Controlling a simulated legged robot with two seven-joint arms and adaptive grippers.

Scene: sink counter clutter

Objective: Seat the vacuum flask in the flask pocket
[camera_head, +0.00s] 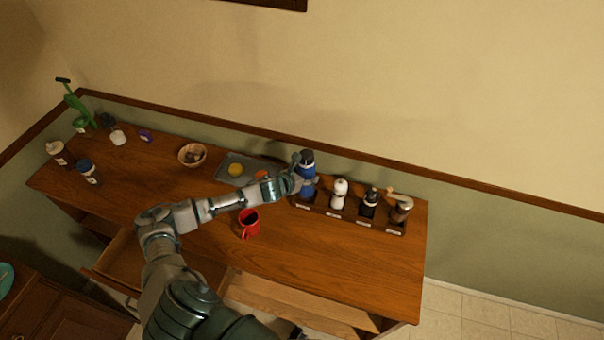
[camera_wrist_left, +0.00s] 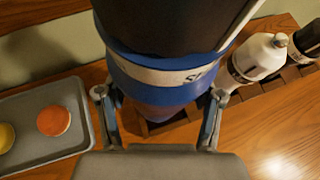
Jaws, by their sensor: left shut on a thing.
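The vacuum flask (camera_head: 307,158) is blue with a dark top and a pale band. It stands about upright at the left end of a wooden holder (camera_head: 352,213). My left gripper (camera_head: 303,184) is shut on the flask. In the left wrist view the flask (camera_wrist_left: 165,80) fills the middle between the fingers (camera_wrist_left: 158,110). Its lower end is over the leftmost pocket (camera_wrist_left: 150,128), whose dark opening shows below it. I cannot tell whether the base is inside the pocket or just above it. My right gripper is not in view.
The other pockets hold a white mill (camera_head: 339,193), a dark bottle (camera_head: 370,200) and a brown grinder (camera_head: 400,207). A red mug (camera_head: 249,224) stands in front. The counter's right front is clear.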

